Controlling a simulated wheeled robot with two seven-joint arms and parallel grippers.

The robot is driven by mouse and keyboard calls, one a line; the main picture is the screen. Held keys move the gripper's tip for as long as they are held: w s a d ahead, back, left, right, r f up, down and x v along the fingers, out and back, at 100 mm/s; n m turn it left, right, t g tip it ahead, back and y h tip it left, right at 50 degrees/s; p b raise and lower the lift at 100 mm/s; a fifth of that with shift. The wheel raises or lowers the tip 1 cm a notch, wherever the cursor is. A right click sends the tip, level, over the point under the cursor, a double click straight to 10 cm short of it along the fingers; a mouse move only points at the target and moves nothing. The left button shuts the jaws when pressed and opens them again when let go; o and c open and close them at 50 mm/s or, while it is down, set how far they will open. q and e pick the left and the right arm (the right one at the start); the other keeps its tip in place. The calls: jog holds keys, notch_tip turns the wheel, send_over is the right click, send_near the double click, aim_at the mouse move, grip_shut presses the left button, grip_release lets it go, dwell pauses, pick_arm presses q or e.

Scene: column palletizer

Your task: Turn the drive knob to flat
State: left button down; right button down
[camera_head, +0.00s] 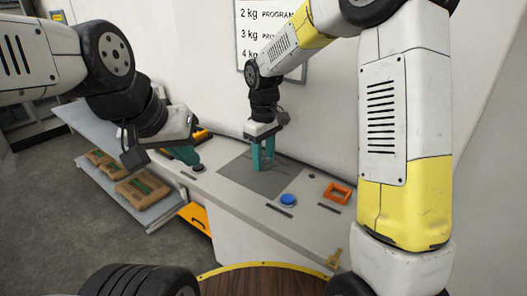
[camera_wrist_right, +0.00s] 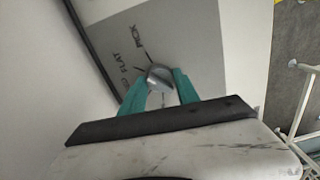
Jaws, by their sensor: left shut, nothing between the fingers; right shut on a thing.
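The drive knob (camera_wrist_right: 158,78) is a grey metallic knob on a grey panel. It sits between the teal fingertips of my right gripper (camera_wrist_right: 160,90), which is shut on it. The word FLAT is printed to the left of the knob, and another label stands above it. I cannot tell for certain which label the knob points at. In the head view my right gripper (camera_head: 263,168) reaches down onto the dark grey panel (camera_head: 240,180), and its fingers hide the knob. My left gripper (camera_head: 190,160) is shut and empty, to the left above the counter.
The counter holds a blue button (camera_head: 288,200), an orange square frame (camera_head: 337,193) and a dark round button (camera_head: 198,169). A brass-coloured piece (camera_head: 334,259) is at the front edge. Brown packages (camera_head: 142,188) lie on a grey shelf at left. A programme sign (camera_head: 262,30) hangs behind.

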jog(key=shift+n, duration=0.8)
jog(key=c, duration=0.9)
grip_release()
jog(key=shift+r, duration=0.1)
notch_tip(320, 180, up, 8)
jog(key=shift+f, duration=0.25)
jog(key=shift+r, duration=0.1)
